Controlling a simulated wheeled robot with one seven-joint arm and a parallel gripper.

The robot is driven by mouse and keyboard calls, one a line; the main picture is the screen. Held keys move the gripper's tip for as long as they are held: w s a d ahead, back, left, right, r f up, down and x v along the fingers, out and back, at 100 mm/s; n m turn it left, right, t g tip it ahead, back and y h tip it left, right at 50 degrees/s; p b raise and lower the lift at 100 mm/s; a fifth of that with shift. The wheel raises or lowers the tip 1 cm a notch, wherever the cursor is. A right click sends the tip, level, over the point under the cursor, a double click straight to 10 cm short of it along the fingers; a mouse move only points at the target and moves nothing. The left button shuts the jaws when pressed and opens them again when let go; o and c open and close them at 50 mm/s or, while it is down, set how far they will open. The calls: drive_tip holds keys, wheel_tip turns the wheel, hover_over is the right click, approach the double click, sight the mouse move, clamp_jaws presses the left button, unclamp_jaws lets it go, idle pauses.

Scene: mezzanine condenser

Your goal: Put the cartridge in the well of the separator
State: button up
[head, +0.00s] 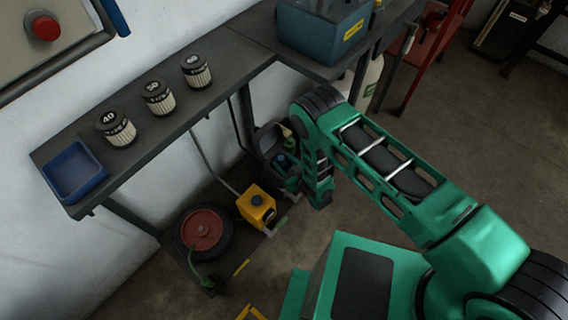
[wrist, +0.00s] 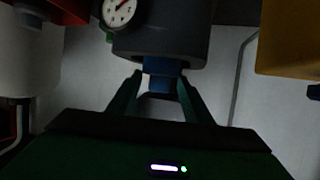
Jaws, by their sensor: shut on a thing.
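In the head view, three pleated cartridges with dark caps stand upright on the dark shelf, marked 40 (head: 117,130), 50 (head: 158,99) and 60 (head: 196,73). In the wrist view, my gripper (wrist: 160,88) is shut on a blue part (wrist: 162,67) under a dark grey cylinder (wrist: 165,35) with a round dial gauge (wrist: 119,11). The cylinder looks like the separator body; its well cannot be seen. The blue part's lower end is in shadow between the fingers. In the head view my arm bends down beside the shelf, and the fingertips are not clear.
A blue tray (head: 75,173) sits at the shelf's near end. Below are a red round reel (head: 204,229) and a yellow container (head: 256,209). A teal box (head: 320,28) stands on the bench behind.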

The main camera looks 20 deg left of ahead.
drive_tip(key=shift+f, duration=0.4)
drive_tip(key=o, duration=1.5)
drive_tip(key=shift+f, duration=0.1)
drive_tip(key=shift+o, duration=0.2)
drive_tip(key=v, duration=1.2)
drive_tip(key=shift+d, duration=0.1)
